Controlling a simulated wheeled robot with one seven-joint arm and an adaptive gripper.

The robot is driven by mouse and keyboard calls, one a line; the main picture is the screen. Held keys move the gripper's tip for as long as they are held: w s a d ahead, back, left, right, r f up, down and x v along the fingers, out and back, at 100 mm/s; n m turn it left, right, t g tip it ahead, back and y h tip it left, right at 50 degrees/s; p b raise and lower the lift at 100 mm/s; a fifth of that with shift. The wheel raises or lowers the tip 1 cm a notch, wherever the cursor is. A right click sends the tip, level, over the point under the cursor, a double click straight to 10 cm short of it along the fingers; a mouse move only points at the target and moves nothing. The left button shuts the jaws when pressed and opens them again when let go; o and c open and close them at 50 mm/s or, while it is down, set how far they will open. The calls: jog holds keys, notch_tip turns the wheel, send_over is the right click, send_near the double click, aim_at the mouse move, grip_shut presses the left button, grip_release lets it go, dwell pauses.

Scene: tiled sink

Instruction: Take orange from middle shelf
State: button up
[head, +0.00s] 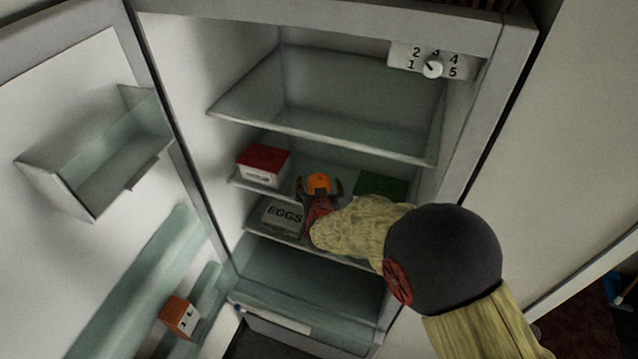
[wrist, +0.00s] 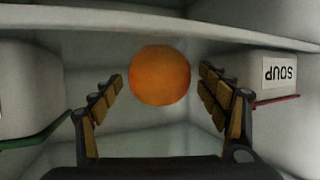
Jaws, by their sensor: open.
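The orange (head: 319,182) sits on the middle shelf of the open fridge, between a red-lidded box and a green-lidded box. In the wrist view the orange (wrist: 160,75) is centred between my fingertips. My gripper (head: 320,187) reaches into the fridge at the middle shelf. In the wrist view my gripper (wrist: 160,95) is open, with a padded finger on each side of the orange and a visible gap to each. The middle shelf (head: 258,187) is partly hidden by my arm.
The red-lidded box (head: 262,165), marked SOUP in the wrist view (wrist: 282,72), stands left of the orange. The green-lidded box (head: 382,186) stands to the right. An egg box (head: 284,215) is on the shelf below. The upper shelf (head: 320,135) is empty, close above my gripper.

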jog(key=shift+w+f, duration=0.2)
jog(key=shift+w, duration=0.25)
jog(key=shift+c, duration=0.4)
jog(key=c, duration=1.2)
jog(key=shift+c, duration=0.6)
jog(key=shift+r, duration=0.1)
